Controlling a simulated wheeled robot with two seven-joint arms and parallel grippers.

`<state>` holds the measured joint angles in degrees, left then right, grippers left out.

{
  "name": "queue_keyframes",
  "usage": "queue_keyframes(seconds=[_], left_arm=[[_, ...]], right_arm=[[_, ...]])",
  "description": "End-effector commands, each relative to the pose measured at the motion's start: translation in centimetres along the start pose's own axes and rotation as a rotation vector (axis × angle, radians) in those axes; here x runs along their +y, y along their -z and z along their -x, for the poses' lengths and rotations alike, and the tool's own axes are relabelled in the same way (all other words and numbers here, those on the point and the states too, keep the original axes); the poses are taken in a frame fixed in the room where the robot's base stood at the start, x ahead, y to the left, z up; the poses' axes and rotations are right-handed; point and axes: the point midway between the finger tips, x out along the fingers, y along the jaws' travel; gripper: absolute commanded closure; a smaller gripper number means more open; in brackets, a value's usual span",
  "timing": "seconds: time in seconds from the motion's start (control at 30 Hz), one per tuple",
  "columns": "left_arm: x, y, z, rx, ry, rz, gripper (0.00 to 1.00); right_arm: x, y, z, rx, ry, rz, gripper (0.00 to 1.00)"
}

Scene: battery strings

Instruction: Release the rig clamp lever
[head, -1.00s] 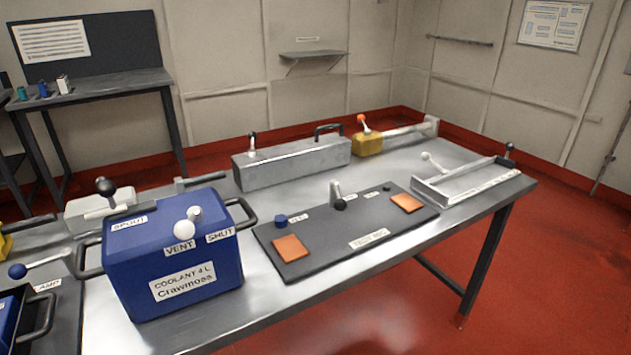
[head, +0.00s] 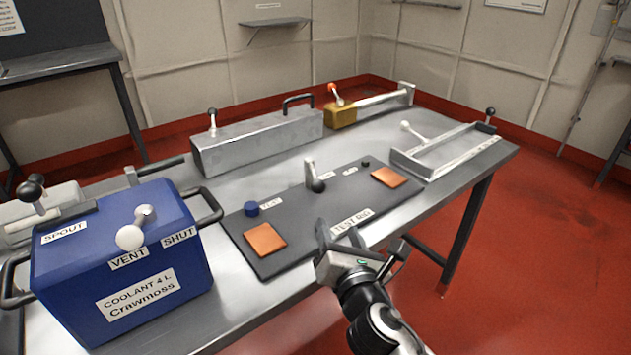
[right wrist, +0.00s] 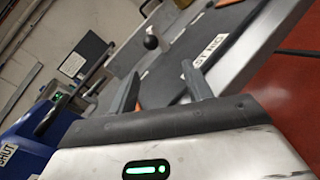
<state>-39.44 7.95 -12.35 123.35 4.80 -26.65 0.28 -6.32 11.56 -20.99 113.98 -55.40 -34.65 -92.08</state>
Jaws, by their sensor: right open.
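The test rig (head: 290,222) is a dark flat plate on the metal table, with a "TEST RIG" label on its front edge. Its clamp lever (head: 310,172) stands near the plate's middle, a short pale post with a black knob. My right gripper (head: 328,240) is open and empty at the rig's front edge, nearer to me than the lever and apart from it. In the right wrist view the open fingers (right wrist: 160,90) point toward the rig, and the lever (right wrist: 152,42) shows beyond them. My left gripper is out of view.
A blue coolant box (head: 125,265) with handles stands left of the rig. Behind are a long grey metal box (head: 258,140) and a yellow block (head: 341,117) with a rod. A pale tray frame (head: 445,155) lies to the right. Orange pads (head: 265,240) and a blue knob sit on the rig.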

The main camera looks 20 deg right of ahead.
Motion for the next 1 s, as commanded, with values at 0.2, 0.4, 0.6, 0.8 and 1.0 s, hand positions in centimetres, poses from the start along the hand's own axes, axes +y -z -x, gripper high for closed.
queue_keyframes(seconds=[0.2, 0.4, 0.6, 0.8, 1.0], left_arm=[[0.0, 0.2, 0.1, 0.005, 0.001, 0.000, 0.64], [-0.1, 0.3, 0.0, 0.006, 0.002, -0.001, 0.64], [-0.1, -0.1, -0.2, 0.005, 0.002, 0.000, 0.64], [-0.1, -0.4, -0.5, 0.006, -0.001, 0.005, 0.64], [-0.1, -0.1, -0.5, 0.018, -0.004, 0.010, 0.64]], right_arm=[[1.3, -0.6, -1.8, -0.037, -0.049, 0.153, 0.50], [1.4, -0.7, -5.5, -0.036, -0.046, 0.147, 0.50], [1.6, -0.7, -10.0, -0.034, -0.045, 0.144, 0.50], [1.7, -0.7, -13.8, -0.033, -0.046, 0.144, 0.50], [1.8, -0.8, -16.0, -0.033, -0.045, 0.144, 0.50]])
